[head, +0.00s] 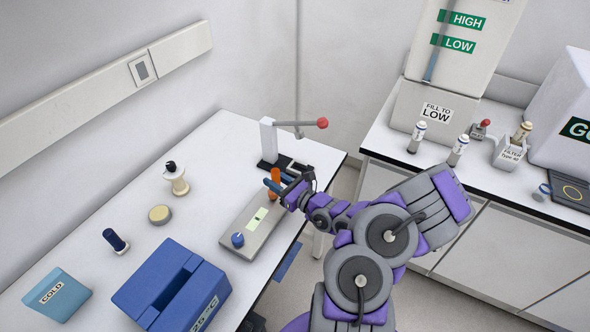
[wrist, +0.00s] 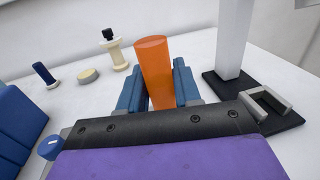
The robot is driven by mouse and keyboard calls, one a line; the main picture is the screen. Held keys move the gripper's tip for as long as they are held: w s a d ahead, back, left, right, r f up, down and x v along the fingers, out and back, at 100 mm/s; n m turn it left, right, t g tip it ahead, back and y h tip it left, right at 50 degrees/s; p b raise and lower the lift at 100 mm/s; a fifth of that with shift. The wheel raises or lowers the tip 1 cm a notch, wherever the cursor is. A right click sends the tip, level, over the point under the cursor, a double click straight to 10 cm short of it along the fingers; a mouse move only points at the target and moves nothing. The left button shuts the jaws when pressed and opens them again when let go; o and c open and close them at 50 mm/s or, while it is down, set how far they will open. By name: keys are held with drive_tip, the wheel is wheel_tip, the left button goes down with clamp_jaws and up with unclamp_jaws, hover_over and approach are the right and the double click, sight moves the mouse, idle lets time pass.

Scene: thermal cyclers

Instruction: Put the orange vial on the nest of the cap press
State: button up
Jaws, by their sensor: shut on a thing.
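The orange vial (wrist: 155,70) stands roughly upright between the two blue fingers of my gripper (wrist: 158,85) in the wrist view. My gripper is shut on it. In the head view the vial (head: 275,174) shows at the tip of my gripper (head: 275,186), in front of the press. The cap press (head: 267,140) has a white column, a black base and a lever with a red knob. In the wrist view its column and base (wrist: 225,88) are to the right of the vial. A grey U-shaped nest (wrist: 268,103) sits on the base, apart from the vial.
A grey device with a blue knob (head: 238,239) lies below my gripper. A blue box (head: 170,290), a COLD box (head: 58,294), a dark blue vial (head: 115,240), a tan disc (head: 160,214) and a cream stand (head: 176,180) are to the left. The right counter holds several bottles.

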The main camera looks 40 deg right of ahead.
drive_tip(key=shift+m+h, duration=0.3)
drive_tip(key=d, duration=0.1)
drive_tip(key=s+d+f, duration=0.1)
drive_tip(key=d, duration=0.1)
drive_tip(key=s+d, duration=0.1)
drive_tip(key=shift+d+f, duration=0.15)
drive_tip(key=shift+f, duration=0.2)
drive_tip(key=w+d, duration=0.3)
drive_tip(key=w+d+f+b, duration=0.1)
drive_tip(key=w+d, duration=0.2)
drive_tip(key=d, duration=0.1)
drive_tip(key=w+d+b, duration=0.1)
drive_tip(key=w+d, duration=0.2)
drive_tip(key=shift+w+d+f, duration=0.1)
drive_tip(key=shift+d+f, duration=0.05)
drive_tip(key=shift+f, duration=0.1)
drive_tip(key=shift+w+d, duration=0.25)
drive_tip(key=shift+w+r, duration=0.15)
drive_tip(key=shift+w, duration=0.1)
wheel_tip(320, 180, down, 3)
drive_tip(key=shift+a+f+b, duration=0.1)
drive_tip(key=shift+a+b, duration=0.05)
drive_tip(key=shift+b, duration=0.3)
drive_tip(key=shift+w+f, duration=0.1)
drive_tip(key=shift+f, duration=0.15)
drive_tip(key=shift+d, duration=0.4)
drive_tip(key=o, duration=1)
drive_tip(key=shift+a+r, duration=0.1)
drive_tip(key=shift+a, duration=0.15)
drive_tip(key=shift+o, duration=0.2)
